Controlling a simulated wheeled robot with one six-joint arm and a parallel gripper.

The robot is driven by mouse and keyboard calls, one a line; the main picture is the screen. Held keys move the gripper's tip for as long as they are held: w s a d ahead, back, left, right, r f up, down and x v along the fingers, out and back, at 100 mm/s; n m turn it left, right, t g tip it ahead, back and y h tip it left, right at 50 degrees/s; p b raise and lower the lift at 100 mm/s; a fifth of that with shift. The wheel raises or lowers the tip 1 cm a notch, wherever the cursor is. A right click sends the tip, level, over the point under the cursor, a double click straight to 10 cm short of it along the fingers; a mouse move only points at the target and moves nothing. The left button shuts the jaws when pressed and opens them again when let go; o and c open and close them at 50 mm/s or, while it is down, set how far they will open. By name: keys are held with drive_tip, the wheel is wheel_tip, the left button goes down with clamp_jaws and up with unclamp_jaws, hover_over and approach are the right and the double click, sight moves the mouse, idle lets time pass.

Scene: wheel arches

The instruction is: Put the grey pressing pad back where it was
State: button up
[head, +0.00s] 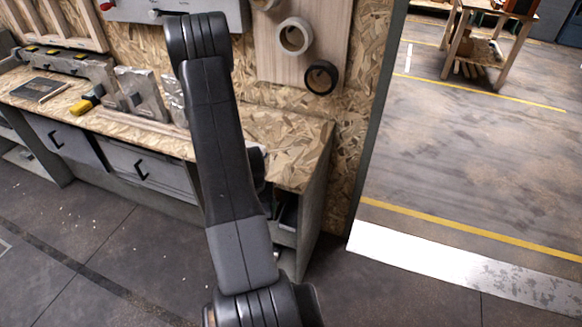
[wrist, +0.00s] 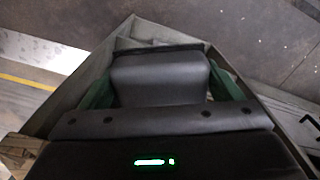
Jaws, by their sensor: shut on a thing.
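In the wrist view, my gripper (wrist: 163,64) has its green fingers on either side of a dark grey, smooth, block-like thing (wrist: 160,80), which appears to be the grey pressing pad. The fingers are shut on it. Its far edge meets a dark strip, and its underside is hidden. In the head view my own arm covers the gripper and the pad, at the right end of the workbench (head: 305,150).
In the wrist view, grey bench panels (wrist: 90,70) flank the gripper closely. The bench holds metal parts (head: 135,92), a yellow-ended tool (head: 82,106) and a dark flat plate (head: 38,90) to the left. Tape rolls (head: 296,36) hang behind. Open floor (head: 470,150) lies right.

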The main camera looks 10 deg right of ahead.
drive_tip(key=s+d+r+m, duration=0.2)
drive_tip(key=d+r, duration=0.2)
drive_tip(key=r, duration=0.6)
drive_tip(key=s+d+r+m, duration=0.2)
drive_tip(key=d+r, duration=0.2)
drive_tip(key=r, duration=0.6)
drive_tip(key=shift+s+d+r+m, duration=0.2)
drive_tip(key=shift+s+m, duration=0.1)
drive_tip(key=shift+m, duration=0.1)
drive_tip(key=shift+w+f, duration=0.1)
